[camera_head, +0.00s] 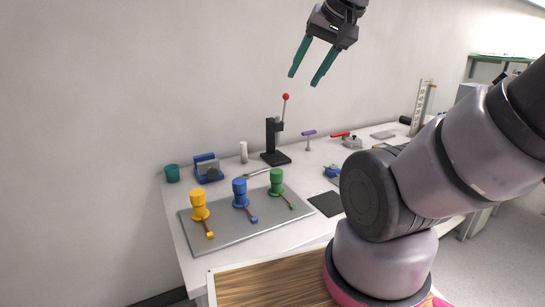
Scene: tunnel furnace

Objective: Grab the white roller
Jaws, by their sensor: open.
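A small white upright cylinder (243,152), which looks like the white roller, stands on the white table between a blue device and a black lever press. My gripper (308,80) has two green fingers spread apart with nothing between them. It hangs high in front of the wall, above and to the right of the white roller, well apart from it.
A black lever press (274,145) with a red knob stands right of the roller, and a blue device (207,168) and a teal cup (172,173) stand left. A grey plate (230,236) in front carries yellow, blue and green valves. A black mat (325,204) lies right.

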